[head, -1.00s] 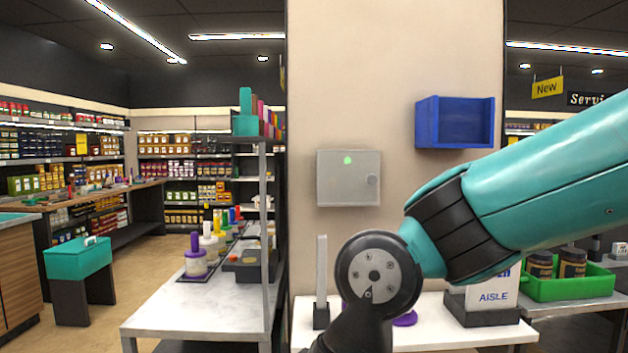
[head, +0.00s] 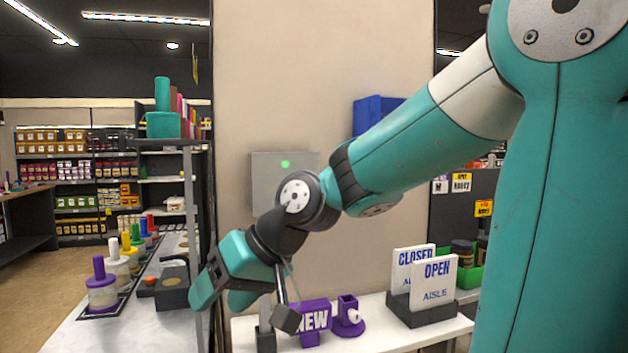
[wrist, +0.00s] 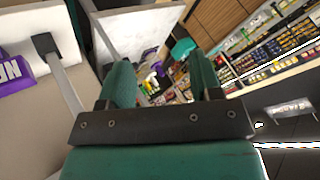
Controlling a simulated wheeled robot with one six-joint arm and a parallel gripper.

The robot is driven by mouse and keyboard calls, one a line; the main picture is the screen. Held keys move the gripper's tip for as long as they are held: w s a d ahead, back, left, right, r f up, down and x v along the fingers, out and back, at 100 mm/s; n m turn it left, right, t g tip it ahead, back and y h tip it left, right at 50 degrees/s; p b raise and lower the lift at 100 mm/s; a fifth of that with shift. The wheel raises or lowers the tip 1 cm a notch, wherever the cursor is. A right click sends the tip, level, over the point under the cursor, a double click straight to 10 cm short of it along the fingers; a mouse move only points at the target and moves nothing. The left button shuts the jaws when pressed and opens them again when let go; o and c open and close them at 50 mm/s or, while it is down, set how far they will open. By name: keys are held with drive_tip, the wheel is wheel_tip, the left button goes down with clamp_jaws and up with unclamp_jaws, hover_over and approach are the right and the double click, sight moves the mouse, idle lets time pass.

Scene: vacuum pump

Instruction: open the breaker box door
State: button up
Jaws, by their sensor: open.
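The breaker box (head: 265,180) is a grey box on the beige wall, with a green light on its front. Its door looks shut. My arm's wrist joint covers its lower right part, and the round knob is hidden. My gripper (head: 214,302) is below and left of the box, apart from it, pointing down and left. In the wrist view my gripper (wrist: 162,76) shows two teal fingers spread apart with nothing between them. The box cannot be made out in the wrist view.
A blue wall bin (head: 375,114) is right of the box, partly behind my arm. Below, a white table (head: 390,332) holds a purple NEW block (head: 311,318) and a sign holder (head: 430,310). A shelf post (head: 194,220) and counter with bottles stand at left.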

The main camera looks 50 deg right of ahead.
drive_tip(key=w+d+r+m+t+h+p, duration=0.1)
drive_tip(key=w+d+r+m+t, duration=0.15)
drive_tip(key=d, duration=0.35)
drive_tip(key=w+d+r+m+t+h, duration=0.1)
drive_tip(key=d+r+m+t+h, duration=0.1)
drive_tip(key=d+r, duration=0.35)
drive_tip(key=s+d+r+m+t+h+p, duration=0.1)
drive_tip(key=s+d+r+m+t+h, duration=0.15)
drive_tip(key=d, duration=0.75)
drive_tip(key=s+d+r+m+t+h+p, duration=0.1)
drive_tip(key=s+d+r+m+h, duration=0.25)
drive_tip(key=d, duration=0.55)
drive_tip(key=shift+m, duration=0.45)
drive_tip(key=p+x, duration=0.4)
drive_tip(key=x, duration=1.3)
drive_tip(key=shift+d+r+p, duration=0.15)
drive_tip(key=shift+p, duration=0.25)
clamp_jaws()
